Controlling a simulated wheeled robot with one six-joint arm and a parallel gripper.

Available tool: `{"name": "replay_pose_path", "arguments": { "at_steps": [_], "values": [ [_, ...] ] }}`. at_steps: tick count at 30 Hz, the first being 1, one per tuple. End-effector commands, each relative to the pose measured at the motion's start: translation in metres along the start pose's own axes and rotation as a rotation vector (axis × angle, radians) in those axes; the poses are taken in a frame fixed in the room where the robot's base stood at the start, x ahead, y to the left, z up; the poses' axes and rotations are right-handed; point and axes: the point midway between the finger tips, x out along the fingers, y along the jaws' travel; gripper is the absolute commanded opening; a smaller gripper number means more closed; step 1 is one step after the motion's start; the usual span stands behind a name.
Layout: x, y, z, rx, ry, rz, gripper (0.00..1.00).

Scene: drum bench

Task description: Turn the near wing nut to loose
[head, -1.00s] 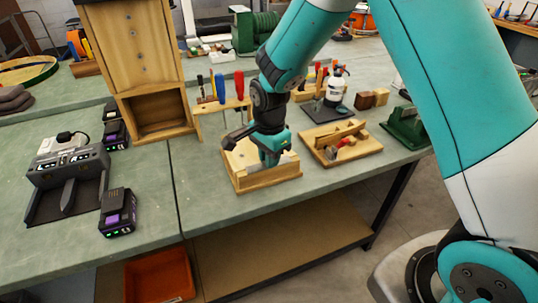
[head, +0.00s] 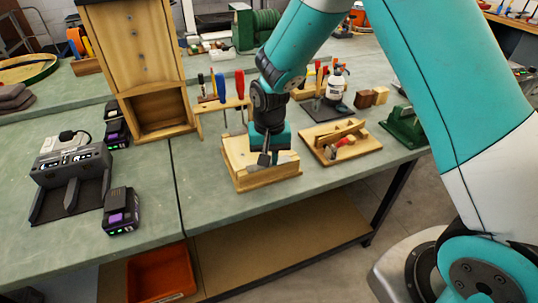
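My gripper (head: 265,158) points down over a light wooden box (head: 268,184) near the front edge of the bench. Its fingertips are at the top of the box, beside a grey metal piece (head: 280,157) on it. The wing nuts cannot be made out; the gripper and wrist cover much of the box top. The picture is too small to tell whether the fingers are open or shut, or touch anything.
A wooden tray (head: 362,153) with tools stands to the right of the box. A screwdriver rack (head: 222,104) stands behind it. A charger (head: 70,172) and a battery (head: 121,212) lie on the left. The bench between battery and box is clear.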

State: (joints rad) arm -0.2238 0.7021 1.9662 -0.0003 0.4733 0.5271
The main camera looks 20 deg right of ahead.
Motion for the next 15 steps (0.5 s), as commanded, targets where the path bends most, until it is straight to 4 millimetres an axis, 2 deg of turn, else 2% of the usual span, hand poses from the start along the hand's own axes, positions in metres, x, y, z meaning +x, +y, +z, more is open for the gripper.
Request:
{"name": "replay_pose_path", "arguments": {
  "at_steps": [15],
  "values": [
    [-0.0016,-0.0011,-0.0004,-0.492,0.002,-0.002,0.0]
  ]
}}
